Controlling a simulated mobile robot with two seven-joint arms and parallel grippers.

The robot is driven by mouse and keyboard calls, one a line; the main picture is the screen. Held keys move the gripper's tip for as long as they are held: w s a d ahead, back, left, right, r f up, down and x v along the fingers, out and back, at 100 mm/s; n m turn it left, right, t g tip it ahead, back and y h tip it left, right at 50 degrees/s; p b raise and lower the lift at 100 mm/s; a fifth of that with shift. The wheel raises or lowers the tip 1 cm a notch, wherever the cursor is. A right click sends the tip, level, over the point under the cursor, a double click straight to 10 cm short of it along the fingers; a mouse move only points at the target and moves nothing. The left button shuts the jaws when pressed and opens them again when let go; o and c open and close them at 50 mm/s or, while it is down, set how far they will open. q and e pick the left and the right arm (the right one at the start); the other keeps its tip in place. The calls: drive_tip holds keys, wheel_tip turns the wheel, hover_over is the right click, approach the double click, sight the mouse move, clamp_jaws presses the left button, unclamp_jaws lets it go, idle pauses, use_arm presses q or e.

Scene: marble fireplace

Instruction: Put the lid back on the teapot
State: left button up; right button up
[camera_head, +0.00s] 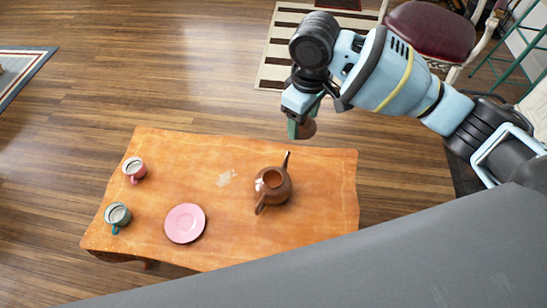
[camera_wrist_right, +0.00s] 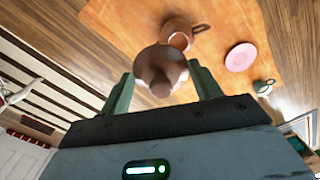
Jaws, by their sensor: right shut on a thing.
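The brown teapot (camera_head: 280,188) stands upright on the wooden table (camera_head: 215,240), its round top opening uncovered. Its spout points to the back and its handle to the front. The opening also shows in the right wrist view (camera_wrist_right: 180,40). My right gripper (camera_head: 301,127) is shut on the brown lid (camera_head: 307,130), held in the air beyond the table's back edge, apart from the teapot. In the right wrist view the lid (camera_wrist_right: 160,68) sits between the two green fingers, its knob toward the gripper. My left gripper is not in view.
A pink plate (camera_head: 185,223), a pink cup (camera_head: 135,169) and a grey-green cup (camera_head: 118,215) stand on the table's left half. A red-seated chair (camera_head: 430,28) and a striped rug (camera_head: 285,45) lie beyond. The table's middle is mostly clear.

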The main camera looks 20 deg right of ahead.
use_arm(q)
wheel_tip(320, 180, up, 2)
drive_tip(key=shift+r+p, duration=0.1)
drive_tip(key=shift+p, duration=1)
use_arm(e)
drive_tip(key=a+f+n, duration=0.3)
drive_tip(key=f+n, duration=0.5)
drive_tip(key=w+a+f+n, duration=0.1)
drive_tip(key=a+f+n, duration=0.2)
drive_tip(key=f+n, duration=0.5)
drive_tip(key=shift+a+f, duration=0.25)
drive_tip(key=shift+f, duration=0.15)
drive_tip(key=shift+w+f, duration=0.1)
drive_tip(key=shift+f, duration=0.05)
drive_tip(key=shift+f+b, duration=0.65)
drive_tip(key=shift+f, duration=0.1)
drive_tip(key=shift+f+b, duration=0.6)
drive_tip(key=shift+f, duration=0.15)
drive_tip(key=shift+f+b, duration=0.95)
drive_tip(key=shift+f, duration=0.5)
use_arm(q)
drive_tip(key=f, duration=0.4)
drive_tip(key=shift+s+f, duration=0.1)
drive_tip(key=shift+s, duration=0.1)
use_arm(e)
drive_tip(key=shift+f, duration=0.1)
